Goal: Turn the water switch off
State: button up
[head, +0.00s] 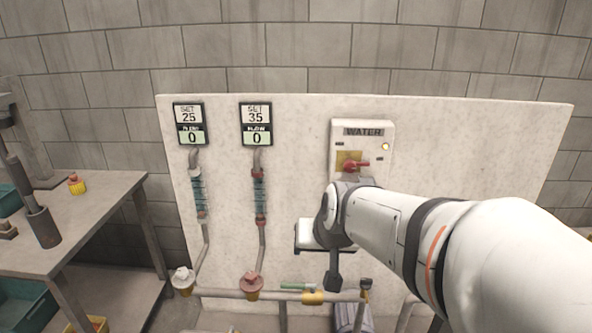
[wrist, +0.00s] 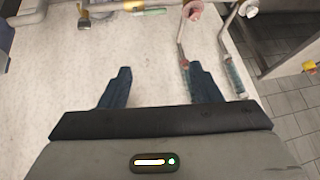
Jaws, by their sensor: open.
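The water switch (head: 355,164) is a red handle on a yellow plate, on a white box labelled WATER on the upright panel. The handle points to the right, and a small yellowish lamp (head: 385,146) is lit above it. My gripper (wrist: 160,72) is open and empty in the wrist view, its two dark fingers apart over the bare panel. In the head view my wrist is just below the WATER box, and a dark finger shows lower down. The switch does not show in the wrist view.
Two flow tubes (head: 199,190) (head: 260,194) with displays reading SET 25 and SET 35, both FLOW 0, are on the left of the panel (head: 480,140). Pipes with a pink valve (head: 251,282) run along the bottom. A workbench (head: 95,215) stands at the left.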

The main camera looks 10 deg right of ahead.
jog(key=w+d+f+m+t+b, duration=0.1)
jog(key=w+m+t+b, duration=0.15)
jog(key=w, duration=0.35)
jog(key=w+d+f+m+t+b, duration=0.1)
jog(key=w+d+f+t+b, duration=0.15)
jog(key=w, duration=0.45)
jog(key=m+t+h+b, duration=0.6)
jog(key=m+h+b, duration=0.5)
jog(key=h+b, duration=0.1)
send_near(349, 169)
jog(key=w+d, duration=0.2)
jog(key=w, duration=0.1)
jog(key=shift+w+r+m, duration=0.25)
jog(key=shift+r, duration=0.2)
jog(key=x, duration=0.7)
jog(key=shift+w+d, duration=0.15)
jog(key=shift+d, duration=0.05)
